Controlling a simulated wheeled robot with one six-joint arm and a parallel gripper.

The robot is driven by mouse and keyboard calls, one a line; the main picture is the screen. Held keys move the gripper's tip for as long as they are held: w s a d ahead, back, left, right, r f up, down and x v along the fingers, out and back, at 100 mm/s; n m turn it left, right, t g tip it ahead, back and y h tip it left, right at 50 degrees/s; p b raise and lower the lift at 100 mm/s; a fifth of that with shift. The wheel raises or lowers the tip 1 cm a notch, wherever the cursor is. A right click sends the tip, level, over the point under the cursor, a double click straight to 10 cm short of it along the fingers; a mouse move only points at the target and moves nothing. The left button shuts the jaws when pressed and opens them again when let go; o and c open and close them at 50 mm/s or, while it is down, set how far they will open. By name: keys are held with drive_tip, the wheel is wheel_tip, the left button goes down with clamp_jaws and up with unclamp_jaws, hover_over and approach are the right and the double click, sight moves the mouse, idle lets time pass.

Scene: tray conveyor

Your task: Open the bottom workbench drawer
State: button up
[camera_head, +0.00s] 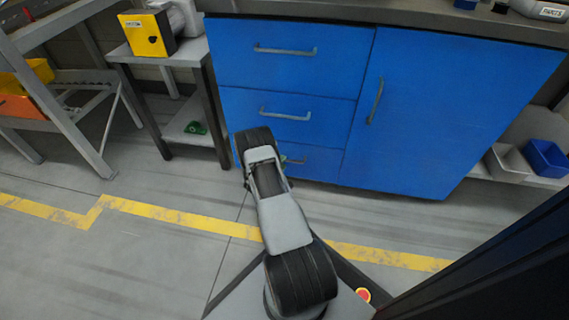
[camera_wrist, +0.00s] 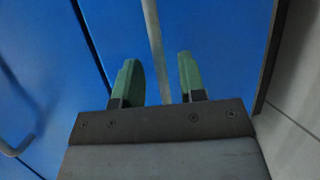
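The blue bottom drawer (camera_head: 322,162) is the lowest of three on the left of the workbench, partly hidden behind my arm. Its front looks flush with the cabinet. In the wrist view the bottom drawer's front (camera_wrist: 205,30) fills the middle, and its grey bar handle (camera_wrist: 153,40) runs up the picture. My gripper (camera_wrist: 160,82) is open, with its two green fingers on either side of the handle's line and gaps showing at both sides. In the head view my arm hides most of the gripper. Whether the handle lies fully between the fingertips is hard to tell.
The middle drawer (camera_head: 285,118) and top drawer (camera_head: 290,50) are shut above, and a tall blue door (camera_head: 430,110) is shut at the right. A metal stand (camera_head: 165,100) with a yellow box (camera_head: 148,35) is at the left. The floor before the drawers is clear.

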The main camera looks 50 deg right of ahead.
drive_tip(key=shift+b+x, duration=0.35)
drive_tip(key=shift+x, duration=1)
drive_tip(key=shift+c, duration=0.3)
clamp_jaws()
